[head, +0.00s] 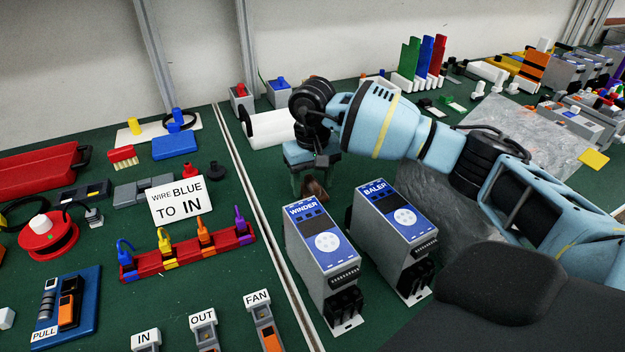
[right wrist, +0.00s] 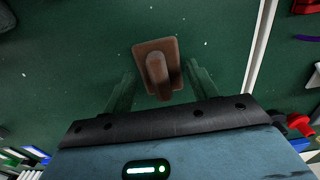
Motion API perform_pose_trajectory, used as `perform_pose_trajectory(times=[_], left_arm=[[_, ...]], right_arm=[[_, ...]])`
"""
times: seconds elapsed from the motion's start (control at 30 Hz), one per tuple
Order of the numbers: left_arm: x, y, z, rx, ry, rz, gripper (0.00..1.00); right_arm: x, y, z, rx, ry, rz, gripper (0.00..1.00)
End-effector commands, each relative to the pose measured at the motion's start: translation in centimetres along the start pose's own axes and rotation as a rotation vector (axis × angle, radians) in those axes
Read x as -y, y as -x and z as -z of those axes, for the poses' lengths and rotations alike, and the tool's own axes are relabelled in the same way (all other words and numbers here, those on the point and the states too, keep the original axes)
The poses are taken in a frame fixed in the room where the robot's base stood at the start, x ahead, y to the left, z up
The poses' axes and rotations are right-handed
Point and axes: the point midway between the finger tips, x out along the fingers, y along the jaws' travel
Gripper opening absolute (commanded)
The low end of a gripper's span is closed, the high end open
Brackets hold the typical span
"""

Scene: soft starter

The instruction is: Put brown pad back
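The brown pad (right wrist: 170,50) is a small flat brown block with a rounded upright handle on top. It rests on the green surface. In the head view the brown pad (head: 314,189) is partly hidden behind my right gripper and the blue-topped unit. My right gripper (head: 308,178) points down just above it. In the right wrist view my right gripper (right wrist: 158,82) is open, with one finger on each side of the handle and gaps between. Contact with the pad does not show. My left gripper is not in view.
The WINDER unit (head: 322,243) and BALER unit (head: 393,222) stand close in front of the pad. A pale rail (head: 262,205) runs along its left. A white cylinder (head: 268,127) lies behind. The red terminal strip (head: 188,249) and a sign (head: 180,200) are further left.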

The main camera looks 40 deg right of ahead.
Motion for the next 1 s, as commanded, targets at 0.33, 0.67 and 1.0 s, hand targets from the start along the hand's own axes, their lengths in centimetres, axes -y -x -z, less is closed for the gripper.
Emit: perform_pose_trajectory(times=[0.33,0.67,1.0], left_arm=[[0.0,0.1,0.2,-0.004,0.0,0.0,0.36],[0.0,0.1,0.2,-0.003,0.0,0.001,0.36],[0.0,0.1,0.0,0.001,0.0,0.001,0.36]], right_arm=[[0.0,0.1,0.0,0.0,0.0,0.0,0.7],[0.0,3.9,0.1,-0.004,0.001,0.001,0.7],[0.0,10.3,0.1,-0.003,0.0,0.001,0.7]])
